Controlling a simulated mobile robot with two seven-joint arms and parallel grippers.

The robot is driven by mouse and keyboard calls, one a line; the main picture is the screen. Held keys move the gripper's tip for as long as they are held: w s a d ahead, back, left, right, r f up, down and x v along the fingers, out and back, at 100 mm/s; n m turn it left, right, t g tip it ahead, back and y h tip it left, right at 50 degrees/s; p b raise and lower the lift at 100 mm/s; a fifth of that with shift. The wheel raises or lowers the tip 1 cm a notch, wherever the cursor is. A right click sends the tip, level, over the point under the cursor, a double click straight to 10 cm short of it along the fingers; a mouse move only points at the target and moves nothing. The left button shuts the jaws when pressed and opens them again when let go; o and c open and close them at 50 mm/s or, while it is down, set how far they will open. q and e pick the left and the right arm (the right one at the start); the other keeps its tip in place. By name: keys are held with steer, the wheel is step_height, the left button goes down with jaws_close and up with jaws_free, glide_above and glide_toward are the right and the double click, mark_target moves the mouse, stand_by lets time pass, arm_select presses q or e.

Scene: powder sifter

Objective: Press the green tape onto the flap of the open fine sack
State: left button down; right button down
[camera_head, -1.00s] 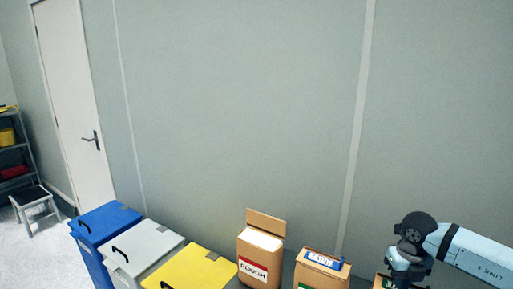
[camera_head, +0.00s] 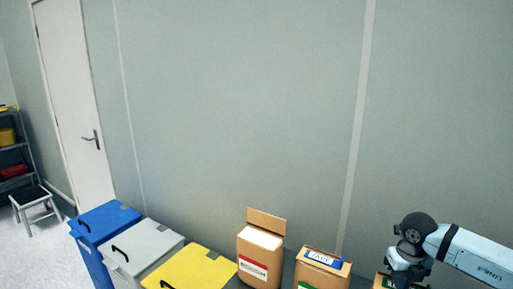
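A tan sack (camera_head: 310,270) stands at the bottom, right of centre. A blue-and-white label reading TAPE (camera_head: 323,259) lies on its top, and a strip of a green label shows at the bottom edge. Another tan box or sack (camera_head: 380,282) shows only as a corner beside my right arm; its flap is hidden, and I cannot tell whether it is the open fine sack. My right gripper (camera_head: 406,280) hangs at the bottom right over or in front of that corner. Its fingers are too dark and cut off to read. My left gripper is out of view.
A sack with a red label (camera_head: 254,266) stands left of the TAPE sack, its flap raised. Blue (camera_head: 108,216), grey (camera_head: 146,243) and yellow (camera_head: 203,268) lidded bins stand farther left. A wall (camera_head: 250,110) rises close behind. A step stool (camera_head: 35,200) stands far left.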

steer(key=shift+r+p, duration=0.5)
steer(key=shift+r, duration=0.25)
step_height(320, 180, up, 6)
steer(key=p, duration=0.3)
steer(key=shift+r, duration=0.15)
